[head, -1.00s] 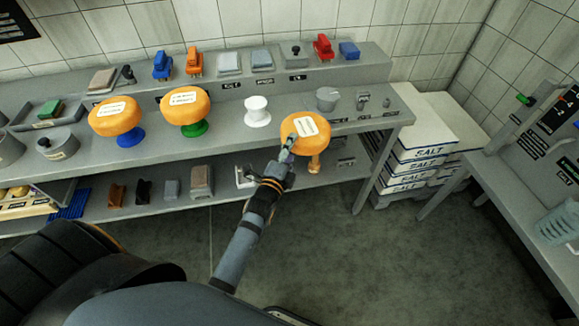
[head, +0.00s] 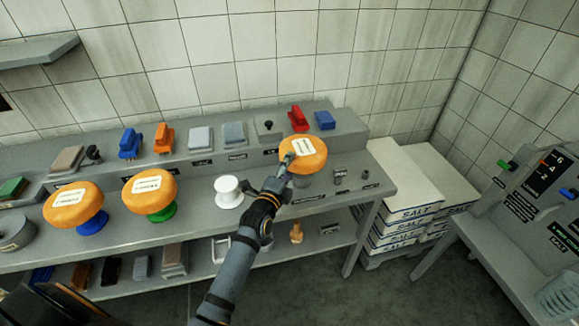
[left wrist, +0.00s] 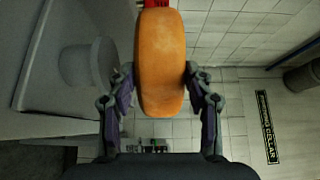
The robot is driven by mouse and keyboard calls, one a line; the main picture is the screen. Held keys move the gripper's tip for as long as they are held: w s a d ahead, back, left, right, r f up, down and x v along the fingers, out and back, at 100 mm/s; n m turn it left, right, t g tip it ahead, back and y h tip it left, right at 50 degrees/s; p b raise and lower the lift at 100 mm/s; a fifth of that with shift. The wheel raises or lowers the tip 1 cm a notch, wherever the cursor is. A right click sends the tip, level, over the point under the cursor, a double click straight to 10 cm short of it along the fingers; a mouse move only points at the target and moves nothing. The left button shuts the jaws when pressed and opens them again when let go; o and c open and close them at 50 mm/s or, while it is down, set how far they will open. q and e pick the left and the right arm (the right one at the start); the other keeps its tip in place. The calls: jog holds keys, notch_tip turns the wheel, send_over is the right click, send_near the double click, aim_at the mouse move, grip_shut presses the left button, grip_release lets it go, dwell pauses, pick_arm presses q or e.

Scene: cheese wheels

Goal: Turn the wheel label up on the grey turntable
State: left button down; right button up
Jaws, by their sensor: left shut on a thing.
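An orange cheese wheel (head: 312,163) with a white label facing up is held above the shelf, right of a white spool-shaped stand (head: 229,191). My left gripper (head: 287,161) is shut on its near left edge. In the left wrist view the wheel (left wrist: 160,65) is edge-on between both fingers, and a pale round stand (left wrist: 88,67) shows at left. Two more labelled orange wheels sit on a blue stand (head: 92,224) and a green stand (head: 161,211). My right gripper is not in view.
The raised back ledge holds a red block (head: 298,117), a blue block (head: 325,120) and other small items. A lower shelf carries several small things.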

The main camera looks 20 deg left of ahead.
pick_arm(q)
jog(key=shift+w+f, duration=0.15)
jog(key=shift+w+f+b, duration=0.2)
jog(key=shift+f+b, duration=0.75)
jog(key=shift+f, duration=0.45)
jog(key=shift+f+b, duration=0.5)
jog(key=shift+b, duration=0.05)
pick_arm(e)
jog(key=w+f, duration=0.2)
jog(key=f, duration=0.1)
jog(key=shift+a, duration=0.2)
pick_arm(q)
jog(key=shift+f, duration=0.1)
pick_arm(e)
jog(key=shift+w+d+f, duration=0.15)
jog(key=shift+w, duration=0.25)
pick_arm(q)
jog(key=shift+f+b, duration=0.1)
jog(key=shift+b, duration=0.2)
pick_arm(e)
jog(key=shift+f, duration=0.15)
